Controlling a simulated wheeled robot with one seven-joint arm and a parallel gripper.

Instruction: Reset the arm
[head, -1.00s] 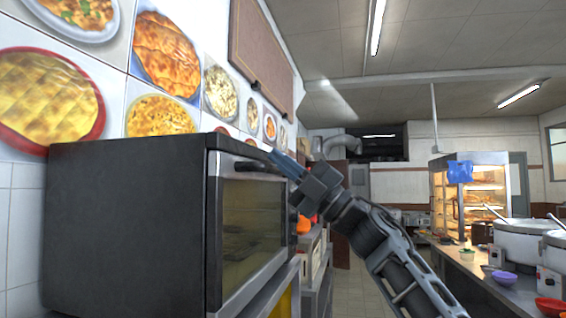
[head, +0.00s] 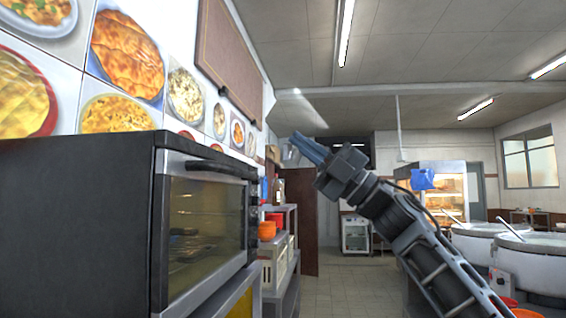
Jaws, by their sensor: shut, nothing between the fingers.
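My gripper (head: 300,140) is raised in the middle of the head view, at the end of my arm, which reaches up and left from the lower right. Its blue fingers are together with nothing between them. The fingertips point up and left and are in free air, to the right of a dark oven (head: 200,225) in the picture.
The oven fills the lower left, beside a wall of food pictures (head: 128,55). Shelves (head: 285,250) with orange containers stand beyond it. Large white stockpots (head: 535,262) and a lit food display case (head: 450,185) are at the right. The tiled floor (head: 345,285) between is clear.

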